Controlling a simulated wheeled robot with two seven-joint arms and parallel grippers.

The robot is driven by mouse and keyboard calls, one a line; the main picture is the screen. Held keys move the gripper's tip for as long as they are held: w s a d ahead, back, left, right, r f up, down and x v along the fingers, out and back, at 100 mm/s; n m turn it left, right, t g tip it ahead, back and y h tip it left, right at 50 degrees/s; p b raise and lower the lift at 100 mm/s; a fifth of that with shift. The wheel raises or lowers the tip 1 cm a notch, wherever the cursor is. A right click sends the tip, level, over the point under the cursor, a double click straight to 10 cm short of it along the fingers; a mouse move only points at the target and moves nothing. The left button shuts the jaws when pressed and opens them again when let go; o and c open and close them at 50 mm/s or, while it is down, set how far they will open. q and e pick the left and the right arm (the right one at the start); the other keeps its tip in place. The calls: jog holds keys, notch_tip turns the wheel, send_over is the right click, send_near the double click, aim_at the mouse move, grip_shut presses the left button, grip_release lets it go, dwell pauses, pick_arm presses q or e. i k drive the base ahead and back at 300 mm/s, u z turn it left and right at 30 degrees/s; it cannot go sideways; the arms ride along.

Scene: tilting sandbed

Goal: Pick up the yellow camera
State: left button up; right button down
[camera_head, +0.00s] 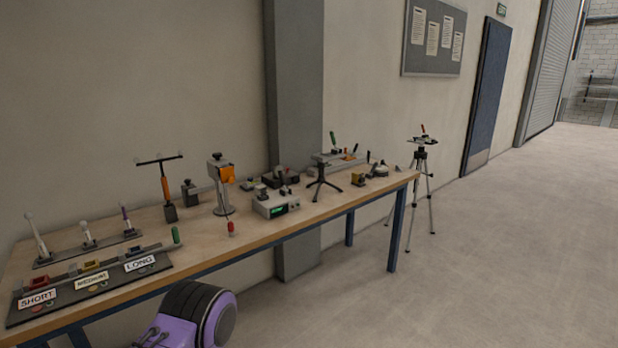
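Neither of my grippers is in view.
A long wooden workbench (275,232) runs along the wall. A grey box with a green display (276,205), a black tripod (322,185) and a stand with an orange part (220,185) are on it. A tall tripod (419,190) stands beyond its right end. The floor at right is clear.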

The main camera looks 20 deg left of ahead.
aim_at(358, 180)
jog(key=u, duration=0.85)
jog(key=i, duration=1.5)
jog(key=z, duration=0.4)
